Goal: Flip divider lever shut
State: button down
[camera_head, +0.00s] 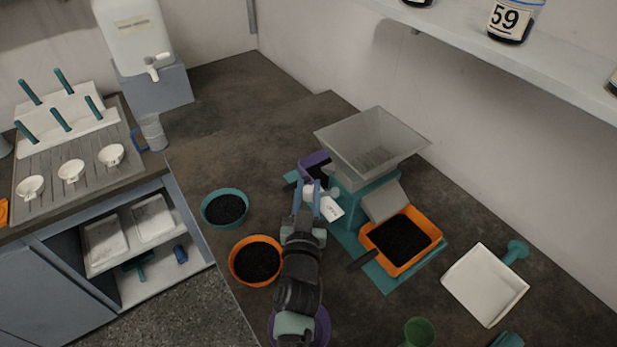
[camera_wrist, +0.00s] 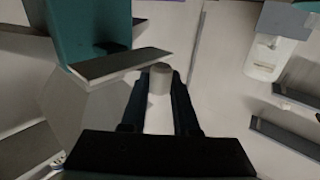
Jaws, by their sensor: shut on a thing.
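The divider unit is a grey hopper (camera_head: 372,145) on a teal body (camera_head: 362,200). At its left side is a pale grey lever knob (camera_head: 308,193), and a small white tag with unreadable lettering (camera_head: 332,208) is beside it. My gripper (camera_head: 316,198) reaches in from the front and is shut on the knob. In the wrist view the knob shows as a grey cylinder (camera_wrist: 160,78) between the two dark fingers (camera_wrist: 160,100). The rest of the lever is largely hidden by the fingers.
An orange tray of dark grains (camera_head: 438,238) sits at the unit's right front, and a purple one (camera_head: 306,163) behind my gripper. Teal (camera_head: 205,217) and orange (camera_head: 235,268) bowls stand left of my arm. A white scoop (camera_head: 484,285) lies at right.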

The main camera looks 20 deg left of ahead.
jog(key=shift+w+r+m+h+p, duration=0.2)
jog(key=shift+h+p, duration=0.2)
jog(key=shift+p, duration=0.85)
jog(key=shift+w+r+m+h+p, duration=0.15)
jog(key=shift+h+p, duration=0.25)
jog(key=shift+p, duration=0.8)
jog(key=shift+s+d+f+m+h+p, duration=0.1)
jog(key=shift+s+f+m+h+p, duration=0.2)
jog(key=shift+p, duration=0.5)
jog(key=shift+w+f, duration=0.1)
jog(key=c, duration=0.7)
grip_release()
jog(key=shift+o, duration=0.2)
jog(key=shift+s, duration=0.25)
jog(key=s+d+p, duration=0.1)
jog(key=s+d, duration=0.1)
jog(key=s, duration=1)
jog(key=shift+d, duration=0.15)
